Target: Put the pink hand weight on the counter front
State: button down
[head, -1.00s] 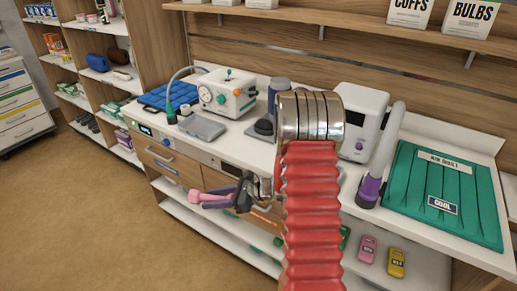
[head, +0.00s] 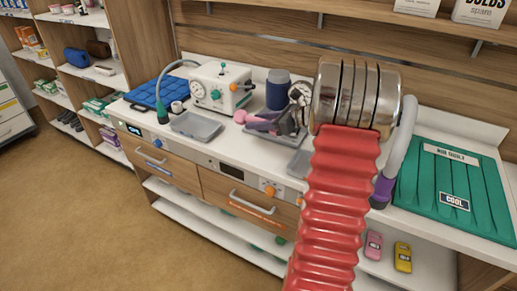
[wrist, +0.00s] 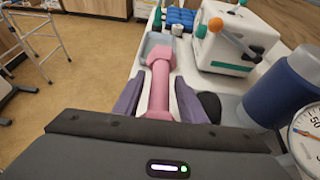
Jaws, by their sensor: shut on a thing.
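The pink hand weight (head: 241,116) is between the purple-grey fingers of my gripper (head: 262,122), which is shut on it. In the wrist view the weight (wrist: 160,88) points away from my gripper (wrist: 159,100), its far head near a grey tray. The weight is over the white counter (head: 228,146), behind its front edge; I cannot tell whether it touches the surface. My red arm and its metal end hide part of the counter at the right.
A grey tray (head: 196,125) lies left of the weight. A white machine (head: 220,86) and a dark blue cylinder (head: 278,90) stand behind. A blue pad (head: 158,92) is at the left, a green quilted pad (head: 455,190) at the right. The counter's front strip between is bare.

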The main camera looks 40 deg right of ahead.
jog(key=shift+s+d, duration=0.1)
jog(key=shift+d, duration=0.1)
jog(key=shift+f, duration=0.35)
send_over(260, 150)
jog(key=shift+f, duration=2.75)
jog(key=shift+f, duration=1.85)
jog(key=c, duration=1.1)
grip_release()
